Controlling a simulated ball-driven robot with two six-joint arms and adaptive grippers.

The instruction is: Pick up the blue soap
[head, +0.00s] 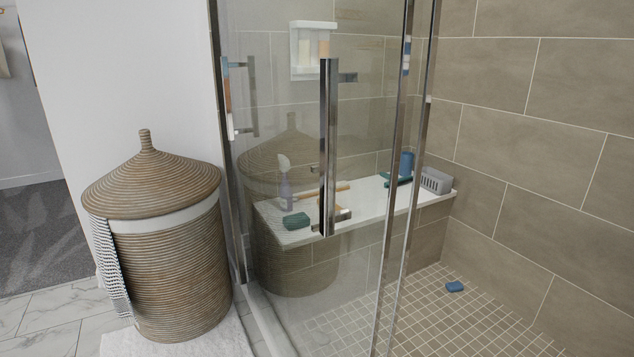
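A small blue soap (454,286) lies on the tiled shower floor, at the lower right of the head view, near the right wall. It lies flat and apart from other things. Neither of my grippers is in view.
A glass shower door with a metal handle (328,147) and metal frame stands left of the soap. Behind the glass, a white bench (375,195) bears a green block (296,221), a blue cup (406,163) and a grey basket (436,181). A wicker hamper (165,265) stands left.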

